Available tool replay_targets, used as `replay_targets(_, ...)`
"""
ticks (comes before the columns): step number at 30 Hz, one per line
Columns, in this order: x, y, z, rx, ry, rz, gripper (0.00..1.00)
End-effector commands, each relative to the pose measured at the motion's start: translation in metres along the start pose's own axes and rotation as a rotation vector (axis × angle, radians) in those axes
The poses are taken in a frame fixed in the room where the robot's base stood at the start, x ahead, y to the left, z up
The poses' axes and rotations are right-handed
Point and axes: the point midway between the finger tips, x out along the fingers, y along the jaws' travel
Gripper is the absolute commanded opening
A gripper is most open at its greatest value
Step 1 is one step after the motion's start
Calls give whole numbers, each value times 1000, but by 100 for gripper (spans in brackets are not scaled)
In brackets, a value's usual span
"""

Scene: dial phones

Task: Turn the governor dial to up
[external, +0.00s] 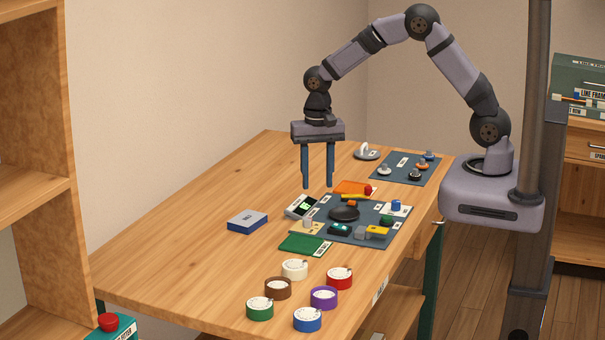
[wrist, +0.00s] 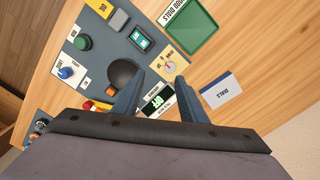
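My gripper (external: 318,186) is high above the work mat with its two blue fingers apart and nothing between them. In the wrist view its fingertips (wrist: 160,72) reach toward a tan plate (wrist: 180,61) bearing a small grey knob (wrist: 170,66). The plate and knob (external: 307,223) also show in the external view, below the gripper. Beside the plate is a meter with a lit green display (wrist: 157,101), partly hidden by the fingers. I cannot read the plate's label or the knob's direction clearly, so I cannot tell whether it is the governor dial.
A black round pad (external: 344,213), a blue knob (external: 395,204), a green knob (external: 387,221) and a yellow block (external: 377,231) crowd the mat. A green tray (external: 305,244) and a blue-white box (external: 247,222) lie nearby. Several coloured round dials (external: 324,298) stand in front. The table's left side is clear.

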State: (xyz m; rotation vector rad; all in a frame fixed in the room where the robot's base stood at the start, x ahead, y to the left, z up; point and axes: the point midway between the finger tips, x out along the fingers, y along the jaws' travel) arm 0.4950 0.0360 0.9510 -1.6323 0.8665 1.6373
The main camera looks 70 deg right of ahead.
Motion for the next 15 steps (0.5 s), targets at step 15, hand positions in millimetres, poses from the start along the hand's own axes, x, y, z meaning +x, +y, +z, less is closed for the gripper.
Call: replay_targets(15,36,-26,-8,151,0,1,39)
